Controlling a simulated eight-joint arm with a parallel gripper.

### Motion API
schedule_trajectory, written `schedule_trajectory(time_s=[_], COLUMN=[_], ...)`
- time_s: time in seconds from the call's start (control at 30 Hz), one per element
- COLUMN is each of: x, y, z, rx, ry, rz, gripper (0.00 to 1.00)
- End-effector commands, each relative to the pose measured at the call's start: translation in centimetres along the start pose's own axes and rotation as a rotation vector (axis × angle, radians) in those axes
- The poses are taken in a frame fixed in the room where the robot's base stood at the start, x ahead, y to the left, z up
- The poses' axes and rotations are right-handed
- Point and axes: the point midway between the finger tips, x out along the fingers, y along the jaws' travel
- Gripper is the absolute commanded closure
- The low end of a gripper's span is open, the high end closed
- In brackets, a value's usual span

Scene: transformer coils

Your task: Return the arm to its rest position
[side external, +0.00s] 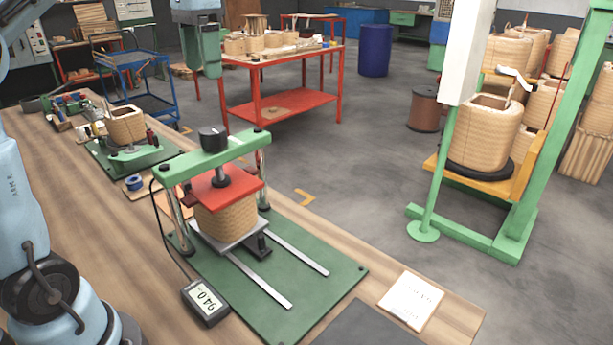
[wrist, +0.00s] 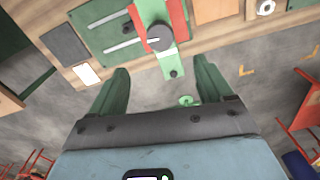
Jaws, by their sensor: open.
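My gripper (wrist: 162,68) is open in the wrist view, with its two green fingers wide apart and nothing between them. In the side external view my gripper (side external: 205,72) hangs in the air at the top, with its fingers overlapping in the picture. It is clear of the press. My light blue arm (side external: 25,210) shows at the left edge; the links between it and my gripper are out of frame.
A green press (side external: 320,285) stands on the wooden bench (side external: 75,200), its red plate (side external: 225,187) over a tan coil (side external: 228,220). A display (side external: 206,301) lies beside it. A winding fixture (side external: 130,155) holds another coil. A red table (side external: 285,103) and green frame (side external: 515,225) stand beyond.

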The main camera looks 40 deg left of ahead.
Motion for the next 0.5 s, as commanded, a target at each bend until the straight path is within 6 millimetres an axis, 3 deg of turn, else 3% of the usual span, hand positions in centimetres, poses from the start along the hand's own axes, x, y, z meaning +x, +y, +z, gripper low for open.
schedule_trajectory(time_s=[0.27,0.5], x=[0.3,2.4], y=[0.0,0.0], z=[0.0,0.0], rx=[0.000,0.000], ry=[0.000,0.000], rz=[0.000,0.000], gripper=[0.20,0.20])
